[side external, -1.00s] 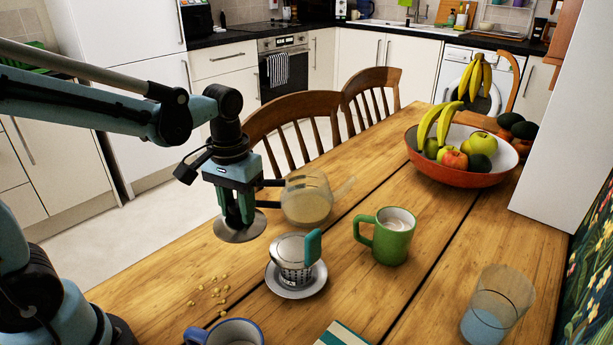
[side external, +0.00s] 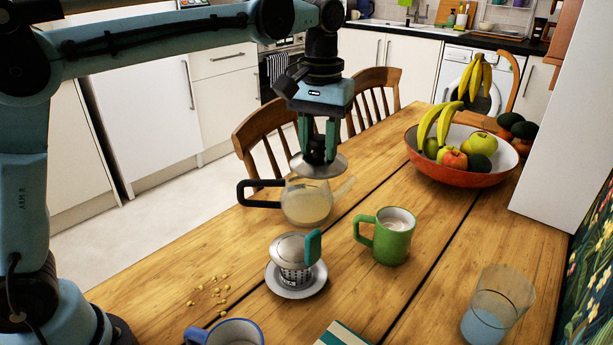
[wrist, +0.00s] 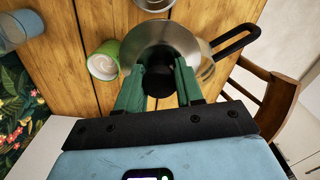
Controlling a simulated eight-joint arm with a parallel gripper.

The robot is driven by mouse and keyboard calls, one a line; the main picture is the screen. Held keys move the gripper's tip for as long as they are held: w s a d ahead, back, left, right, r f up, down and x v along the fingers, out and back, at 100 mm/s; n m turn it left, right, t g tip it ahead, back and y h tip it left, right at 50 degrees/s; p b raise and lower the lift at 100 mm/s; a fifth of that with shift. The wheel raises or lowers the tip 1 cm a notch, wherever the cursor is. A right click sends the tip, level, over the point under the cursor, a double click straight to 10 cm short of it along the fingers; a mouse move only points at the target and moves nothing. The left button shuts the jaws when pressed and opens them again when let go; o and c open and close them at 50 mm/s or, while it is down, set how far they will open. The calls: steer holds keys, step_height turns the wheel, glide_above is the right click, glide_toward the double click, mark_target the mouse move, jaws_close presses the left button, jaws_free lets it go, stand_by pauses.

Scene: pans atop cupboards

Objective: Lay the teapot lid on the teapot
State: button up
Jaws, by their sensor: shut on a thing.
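The teapot (side external: 306,207) is a glass pot with a black handle, standing on the wooden table with pale yellow liquid in it. My gripper (side external: 318,148) is shut on the black knob of the round metal teapot lid (side external: 330,170). The lid is held level over the teapot's top, close to its rim; I cannot tell if they touch. In the wrist view the lid (wrist: 160,38) covers most of the teapot, and the black handle (wrist: 234,42) sticks out to the right, with my green fingers (wrist: 160,82) around the knob.
A strainer (side external: 294,255) on a saucer (side external: 297,290) stands in front of the teapot. A green mug (side external: 388,237) is to its right. Chairs (side external: 262,140) line the far edge.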

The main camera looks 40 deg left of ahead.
steer(key=shift+w+d+r, duration=0.4)
steer(key=shift+w+r, duration=0.05)
steer(key=shift+w, duration=0.2)
steer(key=shift+w+a+f, duration=0.1)
steer(key=shift+w+a, duration=0.05)
steer(key=shift+w, duration=0.05)
steer(key=w+a+f, duration=0.5)
steer(key=a+f, duration=0.4)
steer(key=f, duration=0.1)
steer(key=shift+w+a+f, duration=0.3)
steer(key=shift+a+f, duration=0.05)
steer(key=shift+f, duration=0.15)
steer(key=o, duration=1)
steer(key=shift+o, duration=0.2)
